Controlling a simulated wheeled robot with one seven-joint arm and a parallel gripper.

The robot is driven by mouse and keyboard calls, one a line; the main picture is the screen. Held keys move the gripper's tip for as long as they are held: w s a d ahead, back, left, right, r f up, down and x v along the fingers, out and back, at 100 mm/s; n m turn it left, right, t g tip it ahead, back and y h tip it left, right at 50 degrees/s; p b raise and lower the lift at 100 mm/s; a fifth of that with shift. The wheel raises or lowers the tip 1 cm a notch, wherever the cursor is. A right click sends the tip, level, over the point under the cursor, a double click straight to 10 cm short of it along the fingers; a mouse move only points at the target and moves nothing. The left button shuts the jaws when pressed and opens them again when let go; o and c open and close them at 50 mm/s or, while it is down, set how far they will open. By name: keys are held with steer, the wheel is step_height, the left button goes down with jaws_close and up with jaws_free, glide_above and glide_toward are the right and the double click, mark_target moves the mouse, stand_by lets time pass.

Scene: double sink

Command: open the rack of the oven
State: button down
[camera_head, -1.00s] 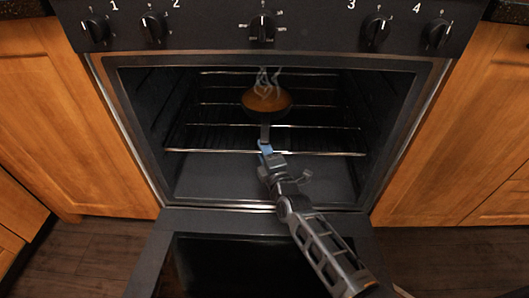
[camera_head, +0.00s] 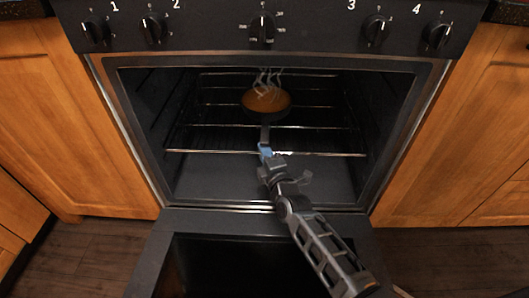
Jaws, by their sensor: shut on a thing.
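The oven rack (camera_head: 205,152) is a wire shelf inside the open oven, with its front bar running across the opening. My gripper (camera_head: 265,151) reaches in over the lowered oven door (camera_head: 190,221). Its blue-tipped fingers are at the middle of the rack's front bar and are shut on it. The fingers hide that part of the bar. A dark pan with brown contents (camera_head: 266,101) sits on the rack behind my gripper, steam rising from it. Its handle points toward me and ends right by the fingertips; whether they touch it is unclear.
The oven floor (camera_head: 220,182) below the rack is bare. Wooden cabinets (camera_head: 75,120) flank the oven on both sides. A panel of knobs (camera_head: 262,28) runs above the opening. The dark floor is clear beside the door.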

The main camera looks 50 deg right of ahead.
steer(key=s+a+p, duration=0.9)
steer(key=s+a, duration=0.6)
steer(key=a, duration=0.5)
steer(key=shift+s, duration=0.25)
steer(key=c, duration=1.2)
jaws_free()
steer(key=shift+o, duration=0.2)
steer(key=v, duration=0.7)
steer(key=shift+s+a+p, duration=0.2)
steer(key=shift+s+p, duration=0.1)
steer(key=shift+s, duration=0.05)
